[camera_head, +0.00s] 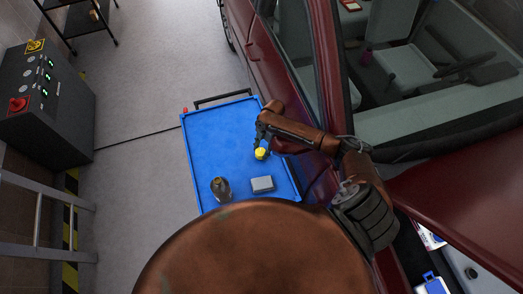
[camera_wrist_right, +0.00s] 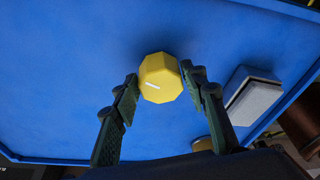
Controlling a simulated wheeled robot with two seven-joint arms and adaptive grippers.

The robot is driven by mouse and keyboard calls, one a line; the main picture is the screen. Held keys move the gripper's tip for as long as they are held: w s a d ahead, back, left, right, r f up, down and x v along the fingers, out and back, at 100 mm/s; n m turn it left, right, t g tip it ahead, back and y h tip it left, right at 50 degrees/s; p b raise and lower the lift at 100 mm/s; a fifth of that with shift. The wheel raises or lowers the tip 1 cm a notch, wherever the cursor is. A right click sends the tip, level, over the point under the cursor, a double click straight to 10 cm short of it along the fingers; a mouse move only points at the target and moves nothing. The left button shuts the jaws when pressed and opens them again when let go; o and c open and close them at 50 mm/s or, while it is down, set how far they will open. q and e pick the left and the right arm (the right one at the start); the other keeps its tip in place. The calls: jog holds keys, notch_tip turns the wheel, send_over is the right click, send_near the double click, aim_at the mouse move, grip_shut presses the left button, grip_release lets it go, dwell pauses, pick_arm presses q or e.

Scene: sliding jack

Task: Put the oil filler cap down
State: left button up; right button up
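The oil filler cap (camera_head: 260,154) is yellow and many-sided. It is at the tip of my right gripper (camera_head: 261,145), over the right part of the blue cart top (camera_head: 215,145). In the right wrist view the cap (camera_wrist_right: 160,78) sits between the two fingertips of the right gripper (camera_wrist_right: 159,74), which close on its sides. Blue surface lies behind it, with a soft shadow around the cap. I cannot tell whether the cap touches the surface. My left gripper is not in view.
A grey box (camera_head: 262,184) and a dark rounded container (camera_head: 221,188) stand on the cart's near part. The cart's far and left area is clear. The dark red car (camera_head: 285,75) stands close along the right. A control cabinet (camera_head: 40,100) is at the left.

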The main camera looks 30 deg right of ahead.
jog(key=shift+o, duration=1.4)
jog(key=v, duration=1.2)
jog(key=shift+r+b, duration=0.2)
jog(key=shift+b, duration=0.15)
